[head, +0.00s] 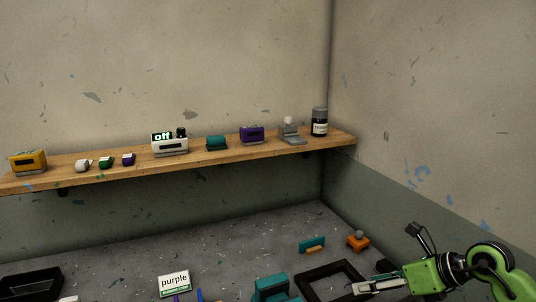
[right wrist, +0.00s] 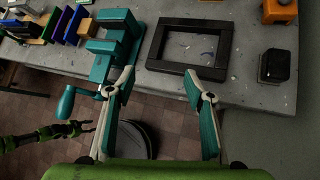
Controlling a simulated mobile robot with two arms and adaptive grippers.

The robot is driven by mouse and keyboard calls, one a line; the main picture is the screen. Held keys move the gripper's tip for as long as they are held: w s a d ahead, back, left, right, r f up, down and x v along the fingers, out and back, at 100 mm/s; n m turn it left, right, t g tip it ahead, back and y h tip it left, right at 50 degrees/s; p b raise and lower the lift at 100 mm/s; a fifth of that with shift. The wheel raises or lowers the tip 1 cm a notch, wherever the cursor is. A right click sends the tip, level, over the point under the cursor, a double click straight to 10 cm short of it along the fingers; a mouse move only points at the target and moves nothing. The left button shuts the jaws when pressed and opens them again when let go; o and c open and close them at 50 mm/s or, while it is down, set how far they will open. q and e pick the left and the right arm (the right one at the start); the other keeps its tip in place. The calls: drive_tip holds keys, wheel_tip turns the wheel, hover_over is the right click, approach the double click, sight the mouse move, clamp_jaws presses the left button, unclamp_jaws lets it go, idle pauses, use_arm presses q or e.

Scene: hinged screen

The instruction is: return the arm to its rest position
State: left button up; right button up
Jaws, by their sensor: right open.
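My right gripper (head: 376,284) is at the lower right of the head view, at the end of my green arm, beside the black rectangular frame (head: 313,271). In the right wrist view its two teal-lined fingers (right wrist: 160,74) are spread apart with nothing between them. The frame (right wrist: 158,38) lies flat on the bench, past the fingertips and touching neither. A green and black jointed part (right wrist: 45,136) at the left of the right wrist view looks like my left arm; its finger state is unclear. The head view does not show my left gripper.
A teal vise-like device (right wrist: 112,45) with a handle stands at the bench's front edge. A black block (right wrist: 274,66) and an orange-based piece (head: 358,242) are right of the frame. A wooden shelf (head: 225,158) with several small items crosses the wall. Open floor shows below the bench.

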drive_tip(key=s+a+r+m+t+y, duration=0.1)
drive_tip(key=a+r+m+t+y, duration=0.55)
drive_tip(key=a+r, duration=0.55)
drive_tip(key=d+f+m+t+h, duration=0.4)
drive_tip(key=d+m+t+h, duration=0.55)
drive_tip(key=m, duration=1.15)
drive_tip(key=s+d+f+m+g+h, duration=0.45)
drive_tip(key=f+m+g+h, duration=0.2)
drive_tip(key=f, duration=0.25)
drive_tip(key=s+a+f+m+g, duration=0.2)
drive_tip(key=s+f+m+g, duration=0.2)
drive_tip(key=s+f+g, duration=0.75)
drive_tip(key=s+a+f+m+y, duration=0.1)
drive_tip(key=s+a+f, duration=0.1)
drive_tip(key=s+f, duration=0.35)
drive_tip(key=s+a+f+y, duration=0.2)
drive_tip(key=s+f, duration=0.1)
drive_tip(key=s, duration=0.6)
wheel_tip(320, 180, down, 27)
drive_tip(key=s+g, duration=0.2)
drive_tip(key=s+d+f+g, duration=0.1)
drive_tip(key=s+d+f, duration=0.2)
drive_tip(key=s+f, duration=1.2)
drive_tip(key=shift+s+f+h, duration=0.15)
drive_tip(key=shift+s+h, duration=0.3)
drive_tip(key=shift+s, duration=0.2)
